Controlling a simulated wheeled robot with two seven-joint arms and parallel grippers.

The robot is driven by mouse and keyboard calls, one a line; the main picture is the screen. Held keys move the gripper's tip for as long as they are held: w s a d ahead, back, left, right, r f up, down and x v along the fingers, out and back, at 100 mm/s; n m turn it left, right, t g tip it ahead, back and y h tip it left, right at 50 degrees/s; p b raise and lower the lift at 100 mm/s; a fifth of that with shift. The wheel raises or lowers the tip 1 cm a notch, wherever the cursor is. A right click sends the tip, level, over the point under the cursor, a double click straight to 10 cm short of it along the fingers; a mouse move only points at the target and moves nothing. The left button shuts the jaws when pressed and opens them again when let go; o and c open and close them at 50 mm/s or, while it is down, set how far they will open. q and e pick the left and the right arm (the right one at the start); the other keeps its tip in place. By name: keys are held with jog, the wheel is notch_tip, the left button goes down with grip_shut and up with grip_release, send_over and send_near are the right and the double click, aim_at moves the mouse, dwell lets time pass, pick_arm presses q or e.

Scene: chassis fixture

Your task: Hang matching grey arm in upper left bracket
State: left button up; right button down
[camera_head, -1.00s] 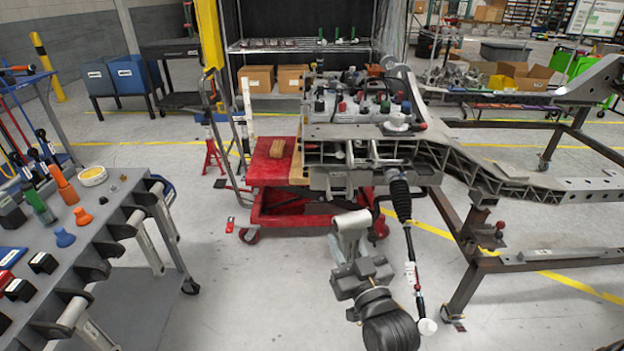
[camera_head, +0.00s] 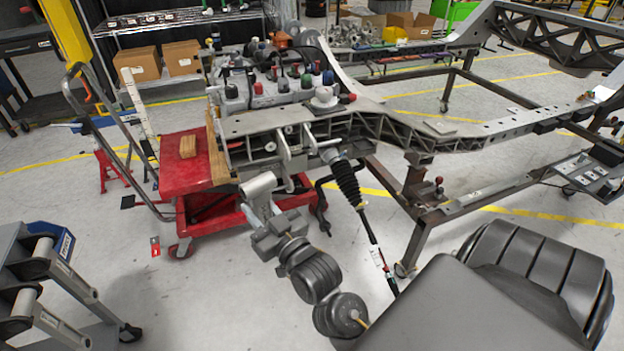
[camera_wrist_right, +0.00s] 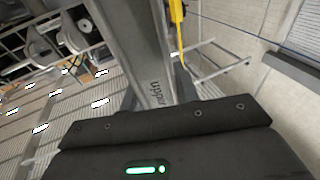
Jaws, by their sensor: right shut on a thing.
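My right gripper (camera_head: 272,222) is shut on a grey arm (camera_head: 260,186), whose light grey cylindrical end points up in front of the chassis frame's near end. In the right wrist view the grey arm (camera_wrist_right: 140,50) runs up from the dark gripper body and carries lettering that reads like "upper". The chassis (camera_head: 262,123) has bracket plates (camera_head: 287,152) on its near end, just above and beyond the held arm. I cannot tell whether arm and bracket touch. The fingertips are mostly hidden by the wrist. My left gripper is not in view.
A black rubber boot with a rod (camera_head: 347,180) hangs from the chassis, right of the held arm. A red cart (camera_head: 185,172) stands behind left. A grey rack with cylindrical parts (camera_head: 42,270) is at lower left. Open floor lies between rack and chassis.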

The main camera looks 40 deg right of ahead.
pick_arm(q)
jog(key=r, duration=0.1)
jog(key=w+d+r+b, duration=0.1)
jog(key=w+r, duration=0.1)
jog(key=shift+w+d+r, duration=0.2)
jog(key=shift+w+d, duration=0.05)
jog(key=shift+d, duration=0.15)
pick_arm(e)
jog(key=w+d+f+m+h, duration=0.1)
jog(key=w+d+f+h, duration=0.1)
jog(key=d, duration=0.7)
jog(key=w+d+f+m+h, duration=0.2)
jog(key=d+f+h, duration=0.2)
jog(key=d, duration=0.6)
jog(key=shift+w+d+f+m+g, duration=0.2)
jog(key=shift+d+f+m+g, duration=0.15)
jog(key=shift+f, duration=0.45)
pick_arm(q)
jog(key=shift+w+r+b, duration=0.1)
jog(key=shift+b, duration=0.25)
pick_arm(e)
jog(key=shift+w+a, duration=0.1)
